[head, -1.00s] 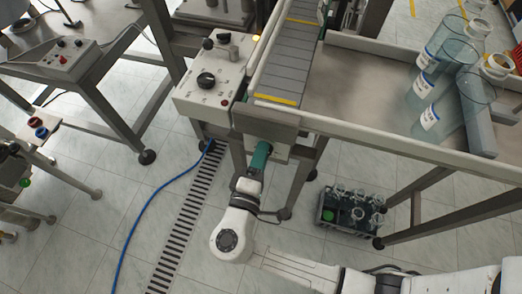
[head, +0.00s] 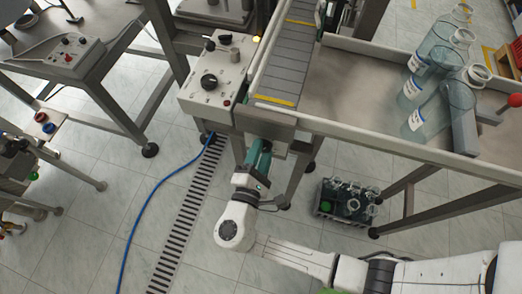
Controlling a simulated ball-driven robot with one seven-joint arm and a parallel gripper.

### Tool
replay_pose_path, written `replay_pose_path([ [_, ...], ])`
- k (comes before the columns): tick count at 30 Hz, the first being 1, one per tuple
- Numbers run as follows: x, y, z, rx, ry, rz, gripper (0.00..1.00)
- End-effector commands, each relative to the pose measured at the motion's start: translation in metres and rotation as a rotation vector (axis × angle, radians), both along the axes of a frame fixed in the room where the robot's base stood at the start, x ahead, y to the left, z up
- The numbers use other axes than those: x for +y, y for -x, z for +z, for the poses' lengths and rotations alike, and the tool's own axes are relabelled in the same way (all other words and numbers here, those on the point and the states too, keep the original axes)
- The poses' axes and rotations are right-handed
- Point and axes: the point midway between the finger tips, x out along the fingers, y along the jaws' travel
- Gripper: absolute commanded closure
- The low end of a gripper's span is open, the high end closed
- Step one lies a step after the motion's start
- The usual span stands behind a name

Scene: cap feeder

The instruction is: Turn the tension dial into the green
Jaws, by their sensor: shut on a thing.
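My gripper (head: 259,158), with teal and dark parts, reaches up from my white wrist to the near end of the conveyor (head: 268,118). It is shut at the front face below the belt end, where the tension dial would be gripped. The fingertips, the dial and its green zone are hidden from this angle, so the pointer's position cannot be told. A white control box (head: 225,62) stands just left of the belt, with a black knob (head: 209,82) on top and a lit yellow lamp (head: 256,39); my gripper is apart from that knob.
A dark crate of small bottles (head: 346,203) stands on the floor beneath. A blue hose (head: 150,195) runs beside a floor drain (head: 185,225). Floor at lower left is open.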

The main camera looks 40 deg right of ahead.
Motion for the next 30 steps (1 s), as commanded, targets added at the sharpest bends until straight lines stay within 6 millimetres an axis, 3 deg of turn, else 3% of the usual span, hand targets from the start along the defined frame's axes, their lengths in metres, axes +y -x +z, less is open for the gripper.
replay_pose_path([
  [11, 0.0018, -0.0008, -0.0013, 0.005, 0.001, 0.007, 0.89],
  [12, 0.0017, -0.0007, -0.0012, 0.005, 0.001, 0.007, 0.58],
  [18, 0.001, -0.0004, -0.001, 0.004, 0.001, 0.005, 0.39],
  [20, 0.0009, -0.0004, -0.0008, 0.004, 0.001, 0.004, 0.33],
  [30, 0.0058, 0.0033, -0.0013, 0.003, 0.001, 0.003, 0.33],
])
